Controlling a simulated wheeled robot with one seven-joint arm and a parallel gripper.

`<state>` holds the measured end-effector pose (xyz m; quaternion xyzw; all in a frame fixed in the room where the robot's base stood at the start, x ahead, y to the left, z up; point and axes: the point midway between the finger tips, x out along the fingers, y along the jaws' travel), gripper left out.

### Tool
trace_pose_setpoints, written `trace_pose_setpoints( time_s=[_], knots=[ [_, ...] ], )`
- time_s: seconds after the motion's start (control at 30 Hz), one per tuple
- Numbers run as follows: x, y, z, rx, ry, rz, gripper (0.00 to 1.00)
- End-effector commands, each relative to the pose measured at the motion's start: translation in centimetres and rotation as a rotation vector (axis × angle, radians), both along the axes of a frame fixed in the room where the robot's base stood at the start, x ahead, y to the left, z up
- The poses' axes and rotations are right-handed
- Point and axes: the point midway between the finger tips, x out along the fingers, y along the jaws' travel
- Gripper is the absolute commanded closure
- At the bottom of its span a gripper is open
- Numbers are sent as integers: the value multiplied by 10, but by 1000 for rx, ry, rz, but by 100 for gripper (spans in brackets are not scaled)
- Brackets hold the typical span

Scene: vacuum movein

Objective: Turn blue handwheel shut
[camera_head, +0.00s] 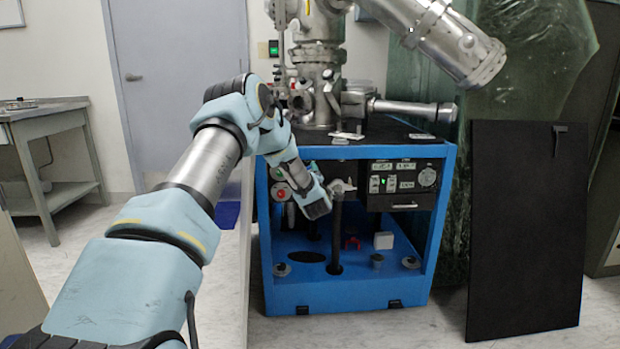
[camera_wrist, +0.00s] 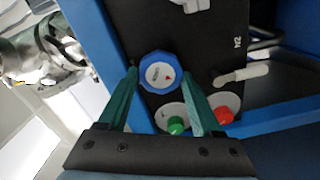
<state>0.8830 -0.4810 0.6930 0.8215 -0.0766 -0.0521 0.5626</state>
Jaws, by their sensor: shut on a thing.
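The blue handwheel (camera_wrist: 152,86) has a white face with a small red mark. It sits on a black panel (camera_wrist: 205,55) in the upper middle of the wrist view. My gripper (camera_wrist: 160,72) has one green finger on each side of the wheel, and it is shut on the wheel's rim. In the head view, the end of my arm (camera_head: 316,205) reaches into the front of the blue-framed cart. I cannot make out the handwheel in that view.
A green knob (camera_wrist: 176,125) and a red knob (camera_wrist: 222,114) lie close below the wheel. A pale lever (camera_wrist: 243,75) is to its right. The cart's blue frame (camera_head: 345,297) surrounds the work area. A black board (camera_head: 525,230) leans at the right.

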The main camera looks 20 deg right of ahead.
Motion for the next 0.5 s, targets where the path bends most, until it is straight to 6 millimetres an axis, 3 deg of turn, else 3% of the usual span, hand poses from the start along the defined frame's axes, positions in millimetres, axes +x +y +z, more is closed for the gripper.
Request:
trace_pose_setpoints(
  time_s=[0.5],
  knots=[
    [-1,-2,0,483,-90,-3,89]
  ],
)
